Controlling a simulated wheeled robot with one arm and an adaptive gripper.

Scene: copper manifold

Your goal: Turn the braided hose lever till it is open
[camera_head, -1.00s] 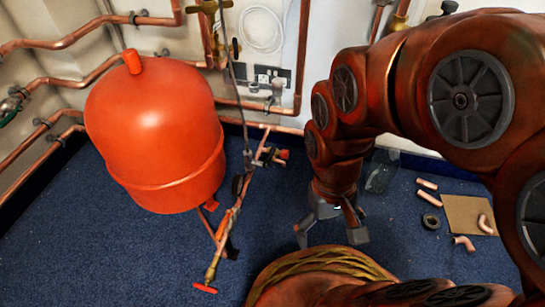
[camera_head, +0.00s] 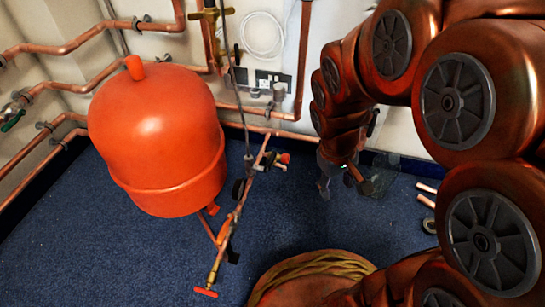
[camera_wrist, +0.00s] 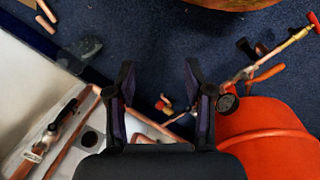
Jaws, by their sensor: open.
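A grey braided hose (camera_head: 238,105) hangs from the brass valve (camera_head: 209,14) on the wall down to the copper pipework beside the orange tank. A small dark lever (camera_head: 236,53) shows beside the hose near its top; I cannot tell its setting. Lower down, the pipework has a red-handled valve (camera_head: 283,159), also in the wrist view (camera_wrist: 163,104), and a red tap handle (camera_head: 205,292). My gripper (camera_head: 345,184) is open and empty, right of the pipework, touching none of these. In the wrist view its fingers (camera_wrist: 160,75) stand apart with the red-handled valve showing between them.
The orange tank (camera_head: 155,135) stands left of the pipework. Copper pipes (camera_head: 92,37) run along the wall, with a socket plate (camera_head: 272,79) among them. A round wooden top with coiled rope (camera_head: 315,268) is at the bottom. Blue carpet (camera_head: 80,240) is clear at left.

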